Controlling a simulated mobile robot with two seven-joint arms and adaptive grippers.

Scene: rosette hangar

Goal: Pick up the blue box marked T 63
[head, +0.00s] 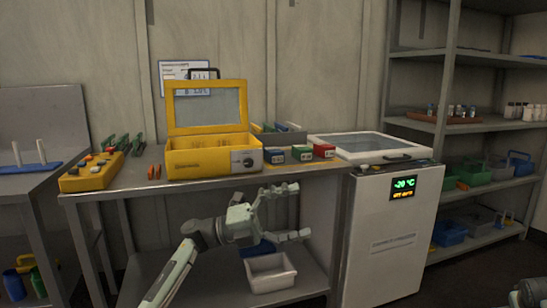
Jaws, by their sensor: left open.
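A small blue box (274,155) with a pale label stands on the metal workbench (130,180), just right of the yellow case. The label is too small to read, so I cannot confirm T 63.
An open yellow case (213,158) and a yellow block with tools (88,175) stand on the bench. A white cooler (385,235) adjoins it on the right. A white bin (270,274) is on the lower shelf. Loaded shelving (480,128) stands at right.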

